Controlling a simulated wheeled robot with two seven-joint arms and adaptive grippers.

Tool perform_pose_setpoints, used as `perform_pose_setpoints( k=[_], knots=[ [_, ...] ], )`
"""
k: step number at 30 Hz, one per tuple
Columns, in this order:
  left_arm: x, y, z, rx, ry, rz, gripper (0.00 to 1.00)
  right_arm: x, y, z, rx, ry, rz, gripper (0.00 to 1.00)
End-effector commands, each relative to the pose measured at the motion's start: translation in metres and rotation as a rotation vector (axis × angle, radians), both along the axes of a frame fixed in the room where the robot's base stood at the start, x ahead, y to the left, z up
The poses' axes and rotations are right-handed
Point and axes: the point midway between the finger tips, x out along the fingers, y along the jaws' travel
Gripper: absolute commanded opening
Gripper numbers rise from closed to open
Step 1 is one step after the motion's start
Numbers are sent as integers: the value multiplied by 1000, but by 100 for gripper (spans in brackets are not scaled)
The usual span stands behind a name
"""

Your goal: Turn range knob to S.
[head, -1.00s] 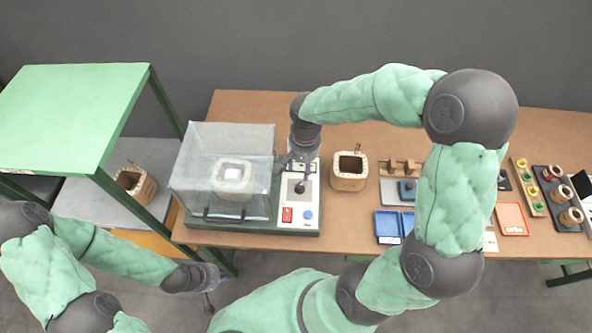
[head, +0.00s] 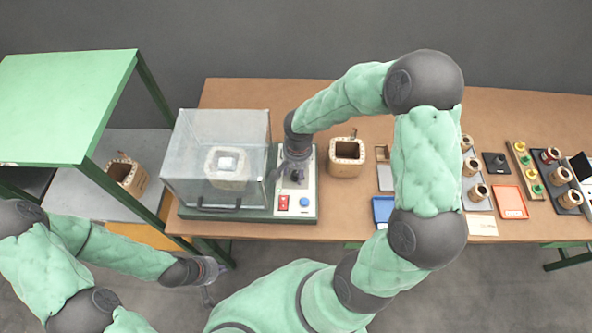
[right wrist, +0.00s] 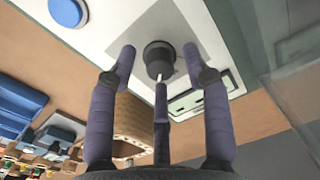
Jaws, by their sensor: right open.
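The dark range knob (right wrist: 159,58) stands on the pale control panel in the right wrist view, with a light pointer line on it. In the head view the knob (head: 297,176) is partly hidden by my right gripper. My right gripper (right wrist: 158,62) is open, with its fingers spread around the knob's sides; I cannot tell whether they touch it. In the head view my right gripper (head: 290,168) reaches down over the panel. The scale letters cannot be read. My left gripper (head: 207,278) hangs off the table at the lower left, and its jaw state is unclear.
A clear cover (head: 215,150) over a coil stands left of the panel. A wooden coil (head: 346,157) stands close on the right. Trays (head: 510,202) and spools lie further right.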

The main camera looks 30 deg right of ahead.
Motion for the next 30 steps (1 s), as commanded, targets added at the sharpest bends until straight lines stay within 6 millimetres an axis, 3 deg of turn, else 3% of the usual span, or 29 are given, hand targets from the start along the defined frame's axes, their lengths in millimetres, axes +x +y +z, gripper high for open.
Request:
perform_pose_setpoints(
  k=[3, 8, 9, 20, 30],
  knots=[
    [0, 0, 0, 0, 0, 0, 0, 0, 0, 0, 0, 0, 0, 49],
    [0, 0, 0, 0, 0, 0, 0, 0, 0, 0, 0, 0, 0, 4],
    [0, 0, 0, 0, 0, 0, 0, 0, 0, 0, 0, 0, 0, 0],
    [0, 0, 1, 0, 0, 0, 0, 1, 0, 1, 0, -2, 35, 0],
    [0, 0, 7, 0, 0, 0, 0, 2, 0, 2, 0, -2, 252, 0]
  ],
)
